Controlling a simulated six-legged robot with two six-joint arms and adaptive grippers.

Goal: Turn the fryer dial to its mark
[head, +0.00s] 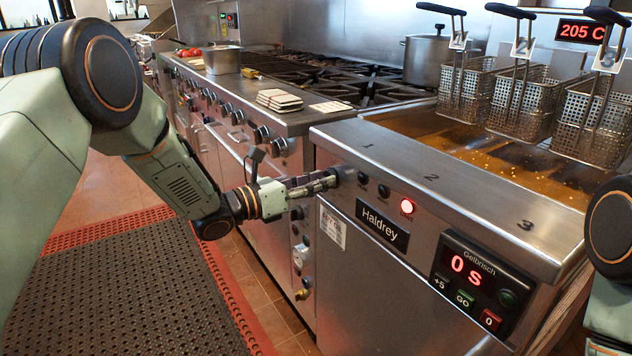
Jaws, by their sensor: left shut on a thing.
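My left gripper (322,183) reaches in from the left at the front of the fryer (480,205). It is shut on the fryer dial (346,175), a small round grey knob at the left end of the front panel. The fingers cover much of the dial, so its pointer and any mark cannot be made out. My right arm shows in part at the right edge; its gripper is out of view.
Several wire baskets (520,95) hang over the oil. A stove (310,75) stands behind left. A dark mat (130,290) covers the floor.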

